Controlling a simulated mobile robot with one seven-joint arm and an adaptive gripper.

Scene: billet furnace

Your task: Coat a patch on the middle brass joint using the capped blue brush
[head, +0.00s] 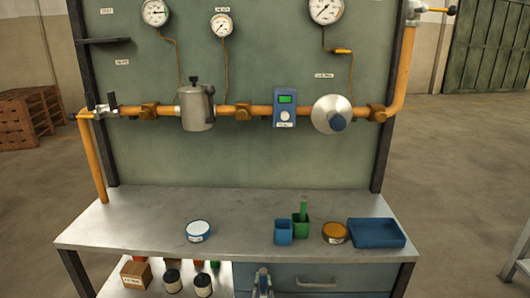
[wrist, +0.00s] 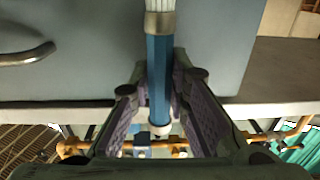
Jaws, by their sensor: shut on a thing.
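The middle brass joint (head: 243,111) sits on the orange pipe (head: 262,110), between the grey pot-shaped fitting and the blue meter. My gripper (wrist: 160,108) is shut on the handle of the blue brush (wrist: 160,62). The brush's metal ferrule and a pale ribbed end run off the top edge of the wrist view. I cannot tell whether that end is capped. In the head view my gripper (head: 263,283) appears low at the bottom edge, in front of the bench drawer, well below the joint. A blue cup (head: 283,232) on the bench shows no brush.
A green cup (head: 300,229) holds a green brush. A blue-rimmed tin (head: 198,231), an orange tin (head: 336,232) and a blue tray (head: 376,233) stand on the bench (head: 140,225). The round silver fitting (head: 331,114) and grey pot (head: 196,107) protrude from the pipe. Bench centre-left is clear.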

